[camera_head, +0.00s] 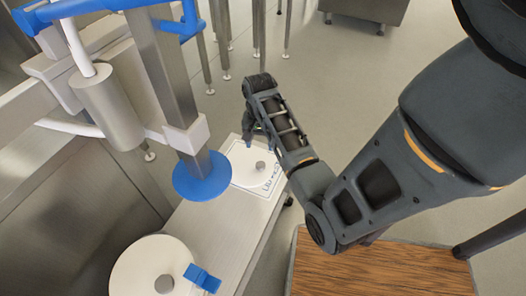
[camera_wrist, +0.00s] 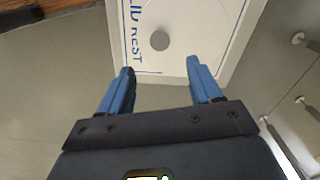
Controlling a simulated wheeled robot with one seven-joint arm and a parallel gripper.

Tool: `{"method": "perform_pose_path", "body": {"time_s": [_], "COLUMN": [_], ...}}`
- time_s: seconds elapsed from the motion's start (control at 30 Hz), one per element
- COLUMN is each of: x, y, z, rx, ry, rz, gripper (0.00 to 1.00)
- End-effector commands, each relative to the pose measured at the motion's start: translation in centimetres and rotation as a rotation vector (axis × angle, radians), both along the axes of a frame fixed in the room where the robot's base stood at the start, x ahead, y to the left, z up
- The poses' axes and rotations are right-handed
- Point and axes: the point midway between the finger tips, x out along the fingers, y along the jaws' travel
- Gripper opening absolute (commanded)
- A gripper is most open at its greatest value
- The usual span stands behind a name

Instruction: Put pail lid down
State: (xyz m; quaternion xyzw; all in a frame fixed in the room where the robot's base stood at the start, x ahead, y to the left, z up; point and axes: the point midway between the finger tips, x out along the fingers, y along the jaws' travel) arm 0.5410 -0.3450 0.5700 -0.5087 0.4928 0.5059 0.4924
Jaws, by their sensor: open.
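The white round pail lid (camera_head: 243,160) lies flat on the marked lid rest (camera_head: 270,190) at the far end of the pale bench. Its grey knob (camera_head: 260,166) faces up and also shows in the wrist view (camera_wrist: 159,40). The lid's edge is hard to make out against the white rest in the wrist view. My gripper (camera_wrist: 160,66) is open and empty, with its two blue fingertips spread on the near side of the knob and apart from it. In the head view my arm covers part of the rest, and the fingers are mostly hidden.
A metal column with a blue disc (camera_head: 203,177) stands left of the rest, close to the lid. A round white top (camera_head: 135,262) with a grey centre and blue clip (camera_head: 203,278) sits at the near end of the bench. A wooden surface (camera_head: 375,270) lies right.

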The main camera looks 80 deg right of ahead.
Motion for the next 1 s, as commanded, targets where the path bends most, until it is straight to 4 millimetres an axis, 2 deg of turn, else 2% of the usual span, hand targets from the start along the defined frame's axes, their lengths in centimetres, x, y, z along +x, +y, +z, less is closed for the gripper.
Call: {"method": "perform_pose_path", "body": {"time_s": [0.07,0.17,0.37,0.57,0.77,0.87,1.0], "x": [0.1,0.5,0.9,-0.3,-2.8,-4.4,-6.8], "y": [0.8,3.1,10.5,17.8,24.1,26.8,30.0], "z": [-0.3,-1.6,-3.8,-3.0,1.0,3.9,9.1], "rx": [-0.012,-0.054,-0.217,-0.388,-0.552,-0.63,-0.741], "ry": [-0.006,-0.034,-0.15,-0.294,-0.459,-0.549,-0.683], "rz": [0.023,0.091,0.334,0.586,0.822,0.931,1.071], "gripper": [0.64,0.64,0.64,0.64,0.64,0.64,0.64]}}
